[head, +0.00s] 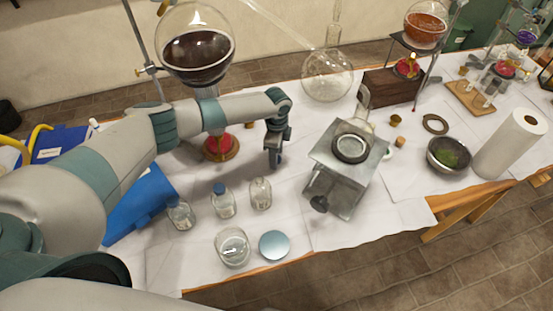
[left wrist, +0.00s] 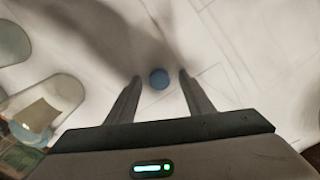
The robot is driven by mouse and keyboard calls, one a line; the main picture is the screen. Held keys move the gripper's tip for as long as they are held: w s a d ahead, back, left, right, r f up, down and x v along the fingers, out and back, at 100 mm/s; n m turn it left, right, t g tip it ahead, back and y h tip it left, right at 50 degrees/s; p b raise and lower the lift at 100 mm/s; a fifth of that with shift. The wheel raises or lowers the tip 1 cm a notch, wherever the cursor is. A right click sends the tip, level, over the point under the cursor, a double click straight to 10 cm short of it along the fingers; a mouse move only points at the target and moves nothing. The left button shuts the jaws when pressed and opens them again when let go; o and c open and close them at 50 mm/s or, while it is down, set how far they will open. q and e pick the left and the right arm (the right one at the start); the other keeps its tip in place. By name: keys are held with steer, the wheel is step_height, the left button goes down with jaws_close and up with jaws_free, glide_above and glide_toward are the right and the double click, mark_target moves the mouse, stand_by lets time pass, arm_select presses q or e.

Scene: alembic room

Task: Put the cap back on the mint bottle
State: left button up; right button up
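A small round blue cap (left wrist: 159,79) lies on the white table covering, seen between my left gripper's fingers in the left wrist view. My left gripper (left wrist: 160,92) is open and empty above it; in the head view the gripper (head: 275,164) points down behind the small bottles. An uncapped clear glass bottle (head: 260,194) stands nearest the gripper, likely the mint bottle, though I cannot read a label. My right gripper is not in view.
A glass jar (head: 232,248) and a flat round blue-grey lid (head: 274,245) are at the front edge. A metal stand with glassware (head: 345,165) is right of the gripper. A large dark-filled flask (head: 197,50) stands over a red burner (head: 219,147) behind my arm.

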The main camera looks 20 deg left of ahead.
arm_select(q)
steer(key=c, duration=1.1)
steer(key=shift+o, duration=0.2)
steer(key=shift+r, duration=0.15)
step_height(320, 180, up, 10)
steer(key=p, duration=0.8)
